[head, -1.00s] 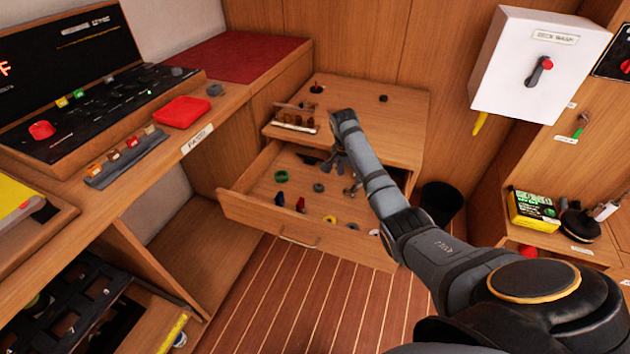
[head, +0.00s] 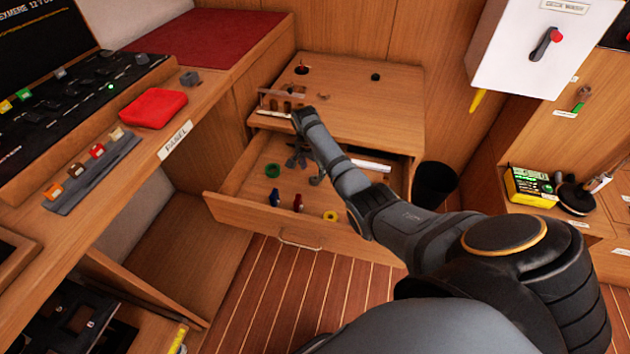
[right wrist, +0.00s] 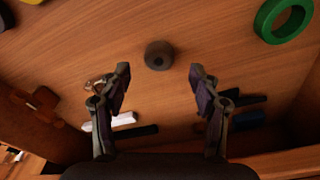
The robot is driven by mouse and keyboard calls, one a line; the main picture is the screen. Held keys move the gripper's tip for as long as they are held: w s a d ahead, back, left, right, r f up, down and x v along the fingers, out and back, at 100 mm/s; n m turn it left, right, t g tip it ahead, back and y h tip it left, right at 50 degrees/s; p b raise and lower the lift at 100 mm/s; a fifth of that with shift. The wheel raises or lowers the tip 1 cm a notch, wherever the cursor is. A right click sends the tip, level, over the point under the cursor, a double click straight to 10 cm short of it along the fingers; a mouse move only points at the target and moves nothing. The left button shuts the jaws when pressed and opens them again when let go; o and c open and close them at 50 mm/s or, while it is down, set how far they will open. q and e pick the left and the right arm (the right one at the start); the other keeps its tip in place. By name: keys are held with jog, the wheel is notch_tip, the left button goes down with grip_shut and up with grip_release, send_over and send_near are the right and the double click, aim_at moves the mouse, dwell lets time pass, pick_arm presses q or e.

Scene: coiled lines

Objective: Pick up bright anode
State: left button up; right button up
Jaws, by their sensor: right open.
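A short dark-grey cylinder with a hole in its top (right wrist: 159,55) lies on the drawer floor in the right wrist view. I cannot tell for sure whether it is the bright anode. My right gripper (right wrist: 160,70) is open and empty, its fingertips on either side of the cylinder in that view, and apparently still above it. In the head view the right gripper (head: 303,170) hangs over the open drawer (head: 255,218), and I cannot make out the cylinder there. Another grey ring-like piece (head: 190,78) stands on the ledge at left. My left gripper is not in view.
A green ring (right wrist: 285,18) lies in the drawer, also seen in the head view (head: 272,170). Blue (head: 275,197) and red (head: 298,202) pieces and a yellow ring (head: 330,216) lie nearer the drawer front. A small rack (head: 285,103) stands on the cabinet top behind.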

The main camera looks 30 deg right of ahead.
aim_at(315, 175)
jog(key=f, duration=0.2)
jog(key=d+f+b, duration=0.1)
jog(key=shift+f, duration=0.35)
jog(key=shift+w+f, duration=0.1)
jog(key=shift+f, duration=0.25)
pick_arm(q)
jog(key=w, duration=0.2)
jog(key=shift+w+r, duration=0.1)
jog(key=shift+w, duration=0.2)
pick_arm(e)
jog(key=shift+r, duration=0.1)
jog(key=shift+c, duration=0.3)
grip_shut()
